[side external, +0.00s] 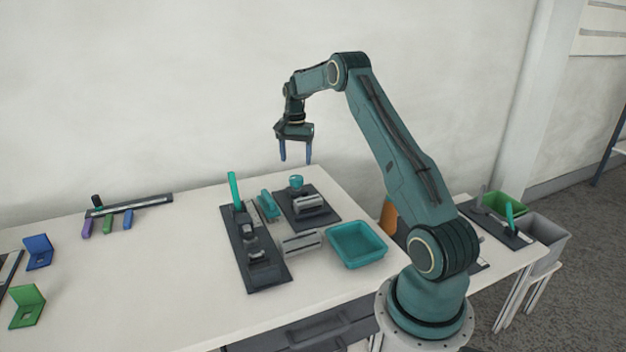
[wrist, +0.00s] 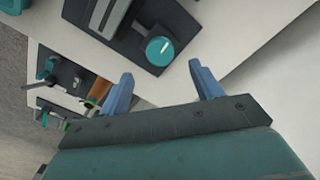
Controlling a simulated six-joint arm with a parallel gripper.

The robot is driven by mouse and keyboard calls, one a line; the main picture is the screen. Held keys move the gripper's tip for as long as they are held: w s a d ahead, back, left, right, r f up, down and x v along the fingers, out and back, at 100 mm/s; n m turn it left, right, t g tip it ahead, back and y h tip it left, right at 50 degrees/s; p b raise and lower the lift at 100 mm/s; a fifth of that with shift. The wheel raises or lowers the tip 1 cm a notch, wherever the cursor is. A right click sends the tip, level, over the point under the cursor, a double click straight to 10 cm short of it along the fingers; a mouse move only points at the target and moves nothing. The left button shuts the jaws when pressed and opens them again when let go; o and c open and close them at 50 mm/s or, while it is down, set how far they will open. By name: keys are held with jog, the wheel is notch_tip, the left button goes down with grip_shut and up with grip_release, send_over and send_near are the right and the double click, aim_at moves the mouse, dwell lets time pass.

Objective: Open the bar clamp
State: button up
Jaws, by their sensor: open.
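My gripper (side external: 295,159) is open and empty, fingers pointing down, high above the table in the side external view. Its two blue fingers also show in the wrist view (wrist: 160,70). Below it is a dark square plate (side external: 322,217) with a grey metal block (side external: 311,205) and a round teal knob (side external: 296,181); the knob also shows in the wrist view (wrist: 160,51), just beyond the fingertips. Left of it a long dark base (side external: 262,281) carries metal clamp parts (side external: 250,231) and an upright teal lever (side external: 234,190). I cannot tell for certain which fixture is the bar clamp.
A teal tray (side external: 357,262), a grey metal block (side external: 301,243) and a teal piece (side external: 268,205) lie close by. A dark rail (side external: 140,204) and several coloured brackets are at the left. The white table (side external: 170,275) is clear between.

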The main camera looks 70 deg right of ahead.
aim_at(297, 177)
notch_tip(297, 177, down, 7)
jog(key=shift+f, duration=0.2)
dwell(0.4)
jog(key=c, duration=1)
